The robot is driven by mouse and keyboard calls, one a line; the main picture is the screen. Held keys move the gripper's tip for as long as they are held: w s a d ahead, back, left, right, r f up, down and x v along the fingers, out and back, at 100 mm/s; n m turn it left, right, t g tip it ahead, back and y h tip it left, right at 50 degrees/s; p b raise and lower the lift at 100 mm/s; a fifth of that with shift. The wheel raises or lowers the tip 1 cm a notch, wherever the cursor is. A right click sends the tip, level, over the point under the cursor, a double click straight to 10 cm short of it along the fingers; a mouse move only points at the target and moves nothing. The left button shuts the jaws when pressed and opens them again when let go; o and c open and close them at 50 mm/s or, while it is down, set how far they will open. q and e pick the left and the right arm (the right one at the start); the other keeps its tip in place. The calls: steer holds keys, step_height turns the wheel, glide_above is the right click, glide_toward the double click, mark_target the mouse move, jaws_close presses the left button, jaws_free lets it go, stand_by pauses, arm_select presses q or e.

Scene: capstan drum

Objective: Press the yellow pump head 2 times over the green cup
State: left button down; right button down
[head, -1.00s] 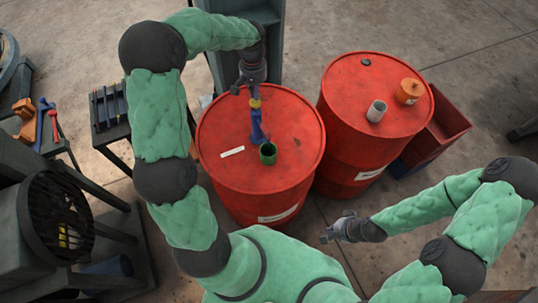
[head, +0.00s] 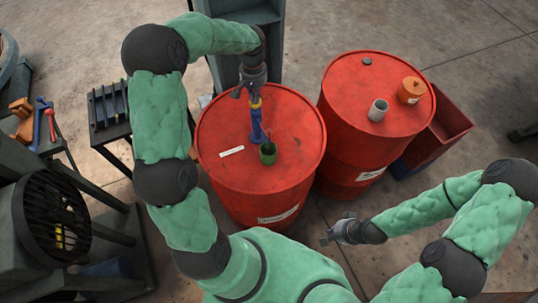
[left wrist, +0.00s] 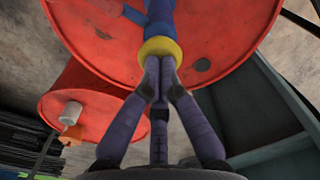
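A blue pump bottle (head: 257,130) stands upright on the left red drum (head: 225,130). Its yellow pump head (head: 256,103) is at the top and shows large in the left wrist view (left wrist: 159,47). The green cup (head: 268,154) stands close beside the bottle, on its near side. My left gripper (head: 254,96) is above the bottle. In the left wrist view its fingers (left wrist: 157,72) are drawn together, tips at the yellow head and seemingly touching it. My right gripper (head: 330,238) is empty, low and away from the drums; its finger opening is too small to tell.
A white strip (head: 232,151) lies on the left drum. A second red drum (head: 345,85) to the right carries a light cup (head: 377,110) and an orange container (head: 410,90). A red bin (head: 440,140) stands behind it. Floor is free around my right gripper.

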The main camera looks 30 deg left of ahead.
arm_select(q)
steer(key=shift+s+f+b, duration=0.1)
steer(key=shift+f+b, duration=0.4)
steer(key=shift+f, duration=0.5)
steer(key=shift+r, duration=0.15)
steer(key=shift+r+p, duration=1.5)
steer(key=shift+r, duration=0.9)
step_height(320, 180, up, 6)
steer(key=p, duration=0.3)
steer(key=shift+p, duration=0.35)
